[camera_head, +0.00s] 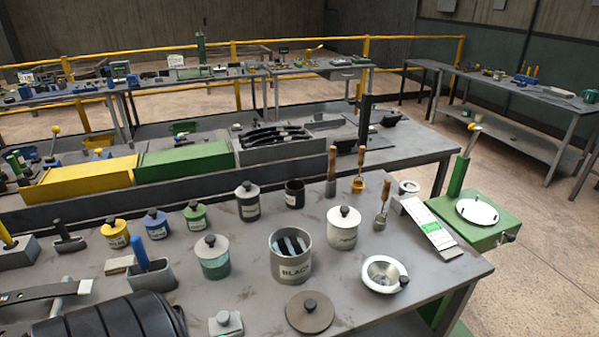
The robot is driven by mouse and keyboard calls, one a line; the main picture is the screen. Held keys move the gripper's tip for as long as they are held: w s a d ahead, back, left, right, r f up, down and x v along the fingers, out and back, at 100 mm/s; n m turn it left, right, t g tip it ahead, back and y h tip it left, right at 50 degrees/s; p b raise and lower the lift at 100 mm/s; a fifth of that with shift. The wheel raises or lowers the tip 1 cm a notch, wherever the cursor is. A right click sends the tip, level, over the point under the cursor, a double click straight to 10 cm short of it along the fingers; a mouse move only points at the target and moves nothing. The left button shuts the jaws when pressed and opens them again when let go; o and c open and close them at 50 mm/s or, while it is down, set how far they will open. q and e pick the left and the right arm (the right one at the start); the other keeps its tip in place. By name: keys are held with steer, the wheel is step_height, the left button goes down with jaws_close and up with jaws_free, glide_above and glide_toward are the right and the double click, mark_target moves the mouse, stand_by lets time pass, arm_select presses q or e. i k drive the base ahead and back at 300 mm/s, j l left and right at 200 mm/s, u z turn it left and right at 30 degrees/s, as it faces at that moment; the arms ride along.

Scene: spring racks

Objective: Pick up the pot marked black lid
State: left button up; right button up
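The pot marked BLACK (291,268) stands upright and open on the near bench. It is a grey-white pot with dark bars or strips visible inside it. A round brown-grey lid with a black knob (309,314) lies flat on the bench in front of it, apart from the pot. Neither of my grippers is in view.
Lidded pots stand around it: white (343,232), green-banded (213,262), dark (248,205), and small yellow, blue and green ones. A metal dish (383,276) lies to the right. Wooden-handled tools (331,172) stand behind. A black ribbed object (120,322) fills the near left.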

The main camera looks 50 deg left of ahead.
mark_target(308, 312)
steer(key=u, duration=1.5)
steer(key=j, duration=0.15)
